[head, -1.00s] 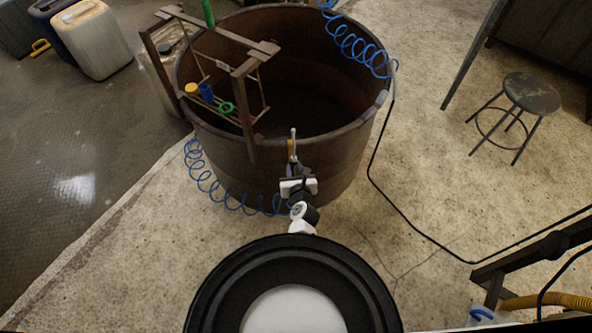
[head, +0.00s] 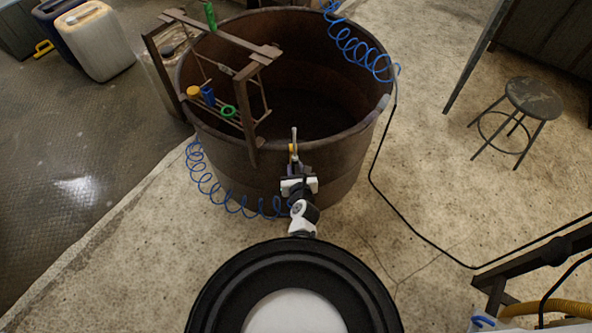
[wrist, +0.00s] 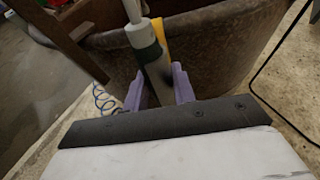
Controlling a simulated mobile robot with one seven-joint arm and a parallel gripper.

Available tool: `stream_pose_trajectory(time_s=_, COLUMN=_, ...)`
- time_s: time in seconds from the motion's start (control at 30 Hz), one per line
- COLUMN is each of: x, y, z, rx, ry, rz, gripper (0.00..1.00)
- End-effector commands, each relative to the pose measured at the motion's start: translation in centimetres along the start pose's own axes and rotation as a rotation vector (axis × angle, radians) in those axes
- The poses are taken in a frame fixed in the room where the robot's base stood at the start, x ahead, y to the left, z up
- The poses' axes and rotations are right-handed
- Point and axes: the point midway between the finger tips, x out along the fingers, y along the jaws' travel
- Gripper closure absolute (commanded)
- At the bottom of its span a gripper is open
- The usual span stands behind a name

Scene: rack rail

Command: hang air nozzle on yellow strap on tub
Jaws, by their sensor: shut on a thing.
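The air nozzle (wrist: 148,58), pale grey with a dark green band, is upright between the purple fingers of my gripper (wrist: 158,88), which is shut on it. In the head view the nozzle (head: 294,138) shows as a thin pale tip at the near wall of the big rusty brown tub (head: 335,160). A yellow strip, which looks like the strap (wrist: 160,36), stands right behind the nozzle, against the tub wall; a little yellow also shows in the head view (head: 292,148). The nozzle hides part of the strap, and I cannot tell whether they touch.
A blue coiled hose (head: 203,178) hangs left of my gripper; another blue coil (head: 355,52) is at the tub's far right rim. A brown rack (head: 252,105) with coloured items (head: 207,94) straddles the tub's left side. A stool (head: 532,97) stands right, on open floor.

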Motion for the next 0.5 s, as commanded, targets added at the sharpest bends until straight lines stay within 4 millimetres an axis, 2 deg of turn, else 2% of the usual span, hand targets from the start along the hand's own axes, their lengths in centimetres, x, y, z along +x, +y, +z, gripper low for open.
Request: stream_pose_trajectory(time_s=0.5, x=1.7, y=-0.1, z=0.8, rx=0.0, ry=-0.003, rz=-0.001, gripper=0.85)
